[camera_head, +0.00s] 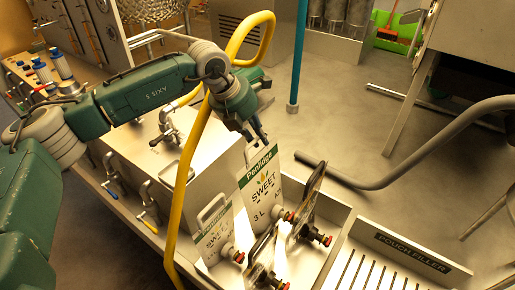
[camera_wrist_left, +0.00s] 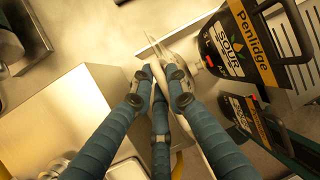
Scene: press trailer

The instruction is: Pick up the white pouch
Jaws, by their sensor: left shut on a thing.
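A white pouch (camera_head: 263,186) with a green band reading Penlidge and the word SWEET stands upright in the head view. My left gripper (camera_head: 258,138) is above it with its fingers shut on its top edge. In the left wrist view the fingers (camera_wrist_left: 163,75) close together on the pale pouch, which shows nearly edge-on (camera_wrist_left: 180,46). A second white SWEET pouch (camera_head: 213,236) stands to the lower left. Whether the held pouch touches the tray below is hard to tell. My right gripper is not in view.
Two dark SOUR pouches (camera_head: 311,196) (camera_head: 262,257) stand close on the right; they also show in the left wrist view (camera_wrist_left: 230,46) (camera_wrist_left: 246,118). A yellow hose (camera_head: 186,170) crosses left. A slotted tray labelled POUCH FILLER (camera_head: 412,252) lies right. A teal pole (camera_head: 298,55) stands behind.

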